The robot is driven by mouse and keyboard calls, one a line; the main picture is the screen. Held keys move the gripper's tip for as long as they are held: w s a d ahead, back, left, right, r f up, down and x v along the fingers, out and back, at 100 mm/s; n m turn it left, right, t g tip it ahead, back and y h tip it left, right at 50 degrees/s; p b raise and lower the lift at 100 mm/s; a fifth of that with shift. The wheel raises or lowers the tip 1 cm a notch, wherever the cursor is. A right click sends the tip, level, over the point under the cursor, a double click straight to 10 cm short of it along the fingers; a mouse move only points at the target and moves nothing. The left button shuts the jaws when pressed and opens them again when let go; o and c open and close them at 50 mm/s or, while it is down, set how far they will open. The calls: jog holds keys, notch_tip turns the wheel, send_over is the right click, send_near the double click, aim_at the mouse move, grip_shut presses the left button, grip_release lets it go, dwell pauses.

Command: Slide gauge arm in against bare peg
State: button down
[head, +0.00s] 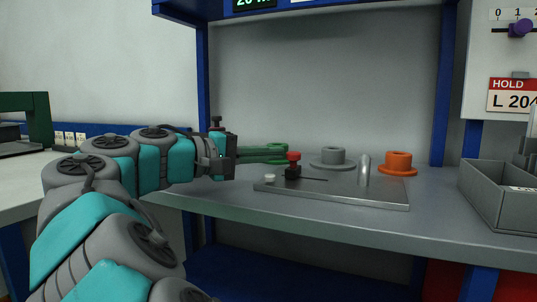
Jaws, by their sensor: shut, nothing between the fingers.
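A black block with a red knob, which looks like the gauge arm (292,171), sits on the left part of the grey metal plate (340,190). A thin dark slot runs from it to the right towards the peg. The bare peg (363,171) is a silver cylinder standing upright on the right part of the plate, with nothing on it. A clear gap separates the block from the peg. My gripper (285,152) has green fingers, shut and empty, pointing right. Its tips are close to the red knob in the picture; I cannot tell whether they touch it.
A grey flanged spool (333,155) and an orange one (398,160) stand on the bench behind the plate. A grey open bin (488,200) is at the right. A white button (270,178) is on the plate's left end. Blue posts frame the bench.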

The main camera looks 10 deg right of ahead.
send_over(330, 185)
jog(key=shift+w+a, duration=0.2)
jog(key=shift+a, duration=0.2)
jog(key=shift+s+d, duration=0.25)
jog(key=shift+d, duration=0.15)
jog(key=shift+f, duration=0.1)
